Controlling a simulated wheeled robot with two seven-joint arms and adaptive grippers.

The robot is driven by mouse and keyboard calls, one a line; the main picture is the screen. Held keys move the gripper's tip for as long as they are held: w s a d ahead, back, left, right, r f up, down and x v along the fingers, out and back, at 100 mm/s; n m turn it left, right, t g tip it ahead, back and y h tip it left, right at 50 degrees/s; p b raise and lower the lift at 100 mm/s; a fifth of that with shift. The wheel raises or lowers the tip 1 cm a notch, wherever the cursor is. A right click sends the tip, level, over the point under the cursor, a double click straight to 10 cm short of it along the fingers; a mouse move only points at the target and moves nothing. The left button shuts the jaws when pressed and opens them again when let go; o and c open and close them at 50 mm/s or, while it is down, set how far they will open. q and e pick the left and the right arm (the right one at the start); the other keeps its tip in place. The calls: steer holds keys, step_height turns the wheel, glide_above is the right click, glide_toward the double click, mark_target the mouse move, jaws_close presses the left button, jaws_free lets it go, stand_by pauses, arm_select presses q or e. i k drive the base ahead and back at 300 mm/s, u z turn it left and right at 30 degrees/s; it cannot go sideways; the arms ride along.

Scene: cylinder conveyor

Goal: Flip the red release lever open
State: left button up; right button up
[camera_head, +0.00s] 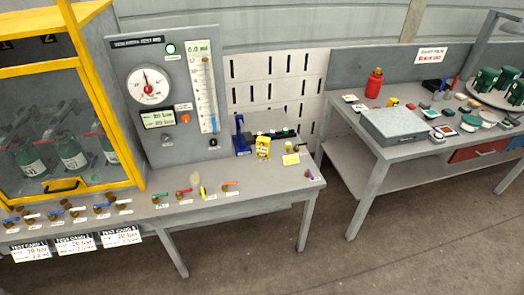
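A red lever (184,191) sits on a small brown valve at the front edge of the grey bench (255,200), below the gauge panel. It lies roughly sideways, and I cannot tell from this distance whether it is open or shut. A green lever (160,197) is to its left; a yellow lever (202,191) and an orange lever (230,183) are to its right. Small labels under the levers are too small to read. Neither of my grippers shows in the head view.
A yellow-framed cabinet (135,165) with green cylinders stands at the left, with several valves and test cards before it. A gauge panel (182,60) rises behind the bench. A blue tool (241,135) stands on the bench. A second table (440,155) is at right.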

mark_target(178, 192)
steer(key=k, duration=0.6)
steer(key=u, duration=0.55)
steer(key=i, duration=0.4)
steer(key=u, duration=0.6)
steer(key=i, duration=1.15)
steer(key=z, duration=1.6)
steer(key=k, duration=0.4)
steer(key=u, duration=0.05)
